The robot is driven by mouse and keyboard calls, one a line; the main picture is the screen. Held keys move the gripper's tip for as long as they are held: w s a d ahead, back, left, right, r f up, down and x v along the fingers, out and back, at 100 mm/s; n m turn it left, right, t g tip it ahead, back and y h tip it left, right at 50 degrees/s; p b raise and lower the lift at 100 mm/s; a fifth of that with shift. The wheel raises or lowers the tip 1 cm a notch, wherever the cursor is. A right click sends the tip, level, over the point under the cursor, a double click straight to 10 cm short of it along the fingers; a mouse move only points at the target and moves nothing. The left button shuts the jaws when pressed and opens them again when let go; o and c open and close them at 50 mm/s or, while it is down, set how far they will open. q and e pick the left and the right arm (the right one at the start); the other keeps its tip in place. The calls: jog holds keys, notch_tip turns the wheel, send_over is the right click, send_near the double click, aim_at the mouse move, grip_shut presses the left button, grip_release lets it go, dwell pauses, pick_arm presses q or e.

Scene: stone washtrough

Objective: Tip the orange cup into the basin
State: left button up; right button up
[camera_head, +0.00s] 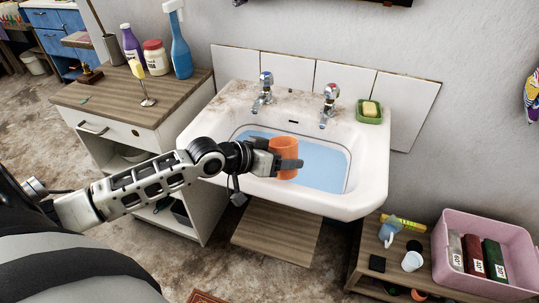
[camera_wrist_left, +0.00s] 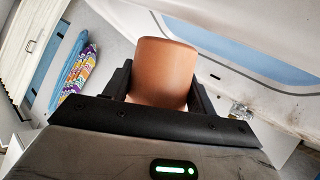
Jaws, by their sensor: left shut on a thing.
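The orange cup (camera_head: 284,156) is held upright or nearly so by my left gripper (camera_head: 275,160), which is shut on it. In the head view the cup appears over the front part of the white basin (camera_head: 370,170). The basin holds pale blue water (camera_head: 318,168). The left wrist view shows the cup (camera_wrist_left: 162,72) between the two dark fingers of the left gripper (camera_wrist_left: 160,95). The inside of the cup is not clearly visible. My right gripper is not in view.
Two taps (camera_head: 328,105) stand on the basin's back ledge, with a green soap dish (camera_head: 369,111) at right. A wooden-topped cabinet (camera_head: 130,95) with bottles is at left. A low shelf with a pink crate (camera_head: 448,260) is at lower right.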

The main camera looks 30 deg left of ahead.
pick_arm(q)
jog(key=shift+w+a+f+m+t+y+b, duration=0.15)
jog(key=shift+a+f+m+t+y, duration=0.2)
jog(key=shift+a, duration=0.4)
jog(key=shift+w+a+f+m+t+y+b, duration=0.2)
jog(key=shift+a+f+t+y, duration=0.25)
jog(key=shift+a, duration=0.35)
jog(key=shift+w+a+f+m+t+y+b, duration=0.15)
jog(key=shift+a+f+m+t+y, duration=0.15)
jog(key=shift+a+y, duration=0.35)
jog(key=shift+r, duration=0.1)
